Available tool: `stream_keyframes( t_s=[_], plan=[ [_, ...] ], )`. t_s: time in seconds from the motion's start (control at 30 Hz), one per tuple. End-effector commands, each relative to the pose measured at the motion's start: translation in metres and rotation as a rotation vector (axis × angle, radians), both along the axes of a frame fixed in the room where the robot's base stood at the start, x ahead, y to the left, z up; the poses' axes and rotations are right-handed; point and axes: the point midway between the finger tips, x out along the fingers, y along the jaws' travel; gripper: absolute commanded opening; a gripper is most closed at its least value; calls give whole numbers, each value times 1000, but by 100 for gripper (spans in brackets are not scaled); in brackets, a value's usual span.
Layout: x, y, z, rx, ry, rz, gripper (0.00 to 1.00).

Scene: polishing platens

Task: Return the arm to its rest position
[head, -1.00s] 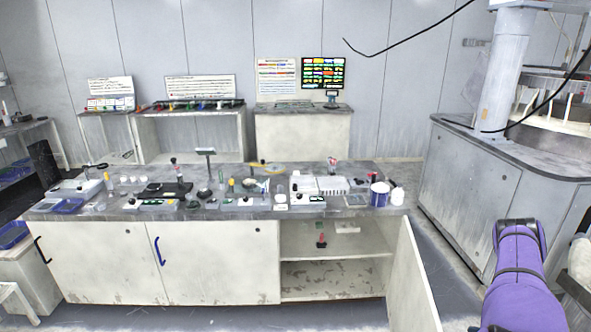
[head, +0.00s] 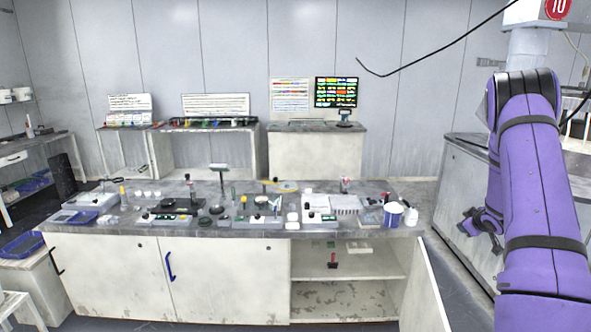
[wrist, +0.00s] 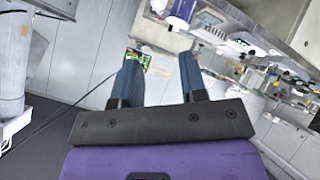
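My purple arm (head: 535,180) rises at the right side of the head view, bent at the top, with its far part coming down behind the near link. My gripper (head: 470,220) shows small and dark at the arm's left edge, in front of the grey cabinet on the right. In the wrist view, my gripper (wrist: 160,68) has its two blue-grey fingers wide apart, with nothing between them. It is clear of the bench in the head view.
A bench (head: 110,262) crowded with small lab items stands ahead, its right door (head: 425,290) open. A white and blue tub (head: 393,215) is near its right end. A grey cabinet (head: 455,180) stands by my arm. A black cable (head: 430,50) hangs above.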

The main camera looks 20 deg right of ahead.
Motion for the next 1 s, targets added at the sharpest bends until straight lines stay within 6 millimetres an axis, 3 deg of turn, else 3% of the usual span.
stream_keyframes(
  t_s=[0.03, 0.1, 0.27, 0.47, 0.77, 1.0],
  plan=[
    [7, 11, 24, -6, -6, -16, 39],
    [12, 26, 51, -8, -5, -45, 39],
    [17, 64, 110, 2, -5, -107, 39],
    [10, 119, 174, 36, 3, -171, 39],
    [-26, 212, 250, 121, 29, -236, 39],
    [-76, 289, 292, 209, 69, -259, 39]
  ],
)
